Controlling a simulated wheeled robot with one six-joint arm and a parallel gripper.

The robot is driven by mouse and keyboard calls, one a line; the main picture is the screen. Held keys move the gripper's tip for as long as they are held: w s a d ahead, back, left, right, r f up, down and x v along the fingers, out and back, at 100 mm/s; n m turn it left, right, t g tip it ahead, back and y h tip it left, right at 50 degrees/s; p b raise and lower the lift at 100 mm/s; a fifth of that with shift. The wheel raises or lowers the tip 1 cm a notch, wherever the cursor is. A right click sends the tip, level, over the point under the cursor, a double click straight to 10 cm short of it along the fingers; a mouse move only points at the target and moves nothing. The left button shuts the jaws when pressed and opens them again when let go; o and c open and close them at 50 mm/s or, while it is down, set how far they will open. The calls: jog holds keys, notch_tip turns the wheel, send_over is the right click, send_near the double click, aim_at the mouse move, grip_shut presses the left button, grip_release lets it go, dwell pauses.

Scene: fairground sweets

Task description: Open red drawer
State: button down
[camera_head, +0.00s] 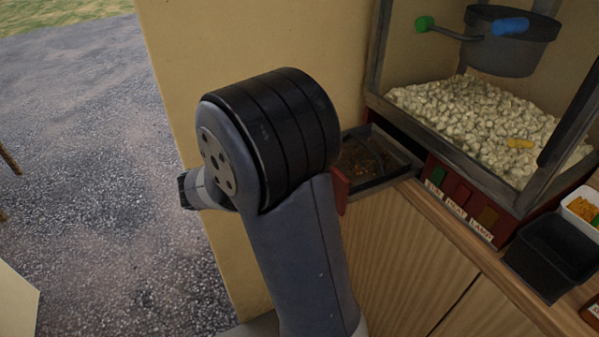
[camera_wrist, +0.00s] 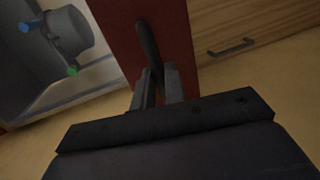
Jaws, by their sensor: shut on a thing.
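The red drawer (camera_head: 341,188) juts out from the base of the popcorn machine, standing open. Its dark tray (camera_head: 398,174) shows behind the front, with brown bits inside. In the wrist view its red front (camera_wrist: 115,28) fills the top middle, with a dark upright handle (camera_wrist: 147,42). My gripper (camera_wrist: 158,78) is shut on this handle. In the head view my arm covers the gripper, the handle and part of the drawer front.
The popcorn machine (camera_head: 377,85) holds popcorn and a hanging kettle (camera_head: 505,52). Switches labelled HEAT and LAMP sit below its window. A black bin (camera_head: 548,262) stands on the counter at right. A wooden cabinet drawer with a handle (camera_wrist: 231,47) shows in the wrist view. Gravel ground is clear at left.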

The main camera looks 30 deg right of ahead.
jog(key=c, duration=1.5)
grip_release()
jog(key=shift+o, duration=0.2)
jog(key=v, duration=1)
jog(key=shift+a, duration=0.4)
jog(key=shift+d+r, duration=0.1)
jog(key=x, duration=1.2)
jog(key=shift+r, duration=0.1)
